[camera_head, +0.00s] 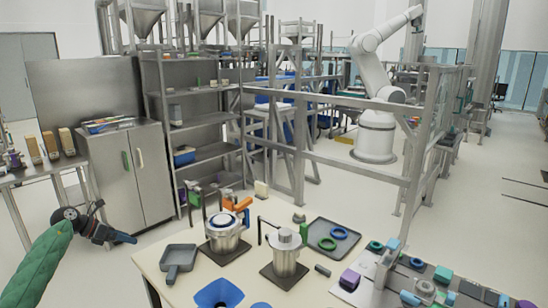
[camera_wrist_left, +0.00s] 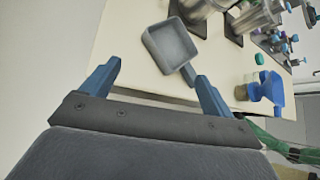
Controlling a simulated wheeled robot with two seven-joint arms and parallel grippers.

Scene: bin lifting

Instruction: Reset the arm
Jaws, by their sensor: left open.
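My left arm (camera_head: 45,262), in a green sleeve, comes in from the lower left of the head view. My left gripper (camera_head: 118,225) is out to the left of the table, above the floor, apart from everything there. In the left wrist view my left gripper (camera_wrist_left: 152,68) shows two blue fingers spread wide, with nothing held between them. My right gripper is in neither view.
The cream table (camera_head: 178,290) carries the grey scoop (camera_head: 180,258), two metal pots (camera_head: 224,240) on dark plates, a blue funnel (camera_head: 218,293) and a grey tray (camera_head: 355,245) with rings. A steel cabinet (camera_head: 130,178) and shelves (camera_head: 205,133) stand behind. Floor between gripper and table is clear.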

